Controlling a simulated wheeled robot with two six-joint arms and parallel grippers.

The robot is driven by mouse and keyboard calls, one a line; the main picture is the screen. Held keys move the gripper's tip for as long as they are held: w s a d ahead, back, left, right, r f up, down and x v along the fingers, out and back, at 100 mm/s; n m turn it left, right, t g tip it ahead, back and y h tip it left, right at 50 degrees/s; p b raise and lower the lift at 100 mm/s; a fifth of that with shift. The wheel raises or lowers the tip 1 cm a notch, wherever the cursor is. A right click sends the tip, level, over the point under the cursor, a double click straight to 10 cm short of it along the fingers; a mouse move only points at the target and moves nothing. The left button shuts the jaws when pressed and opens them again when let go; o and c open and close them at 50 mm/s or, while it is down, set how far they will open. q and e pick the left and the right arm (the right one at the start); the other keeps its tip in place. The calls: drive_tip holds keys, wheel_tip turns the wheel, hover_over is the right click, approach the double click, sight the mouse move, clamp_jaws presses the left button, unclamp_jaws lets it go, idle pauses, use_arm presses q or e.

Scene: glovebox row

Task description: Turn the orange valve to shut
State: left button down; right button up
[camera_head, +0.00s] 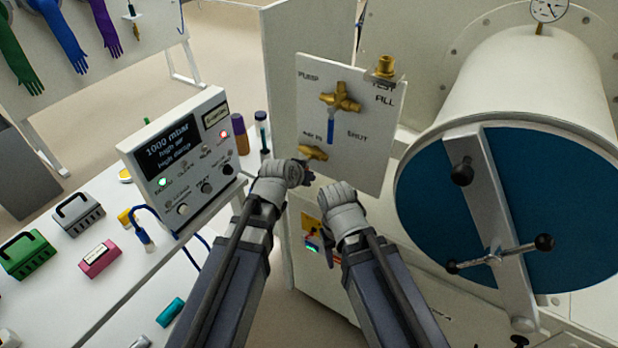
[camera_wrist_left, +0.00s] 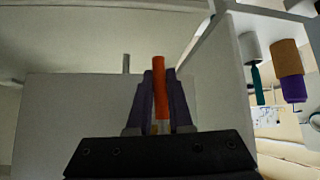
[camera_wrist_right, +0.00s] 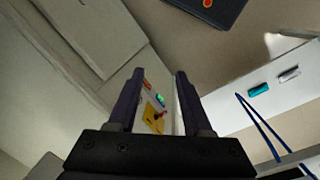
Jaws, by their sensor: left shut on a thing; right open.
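The orange valve handle (camera_wrist_left: 160,88) stands between the fingers of my left gripper (camera_wrist_left: 158,85), which is shut on it. In the head view my left gripper (camera_head: 301,172) covers the handle, and only the valve's brass body (camera_head: 313,153) shows at the panel's lower left. Which label the handle points to cannot be seen.
A blue-handled brass valve (camera_head: 340,98) sits higher on the panel, its handle hanging down. A round blue door (camera_head: 560,215) with a clamp bar is at right. A control box (camera_head: 180,150) reading 1000 mbar and small cases stand on the white bench (camera_head: 130,290) at left.

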use_arm(q)
drive_tip(key=shift+a, duration=0.15)
idle(0.5)
drive_tip(key=c, duration=0.8)
unclamp_jaws()
drive_tip(key=shift+w, duration=0.1)
drive_tip(key=shift+c, duration=0.2)
drive_tip(key=p+v, duration=0.5)
drive_tip(key=v, duration=0.2)
drive_tip(key=shift+s+r, duration=0.2)
drive_tip(key=shift+s, duration=0.15)
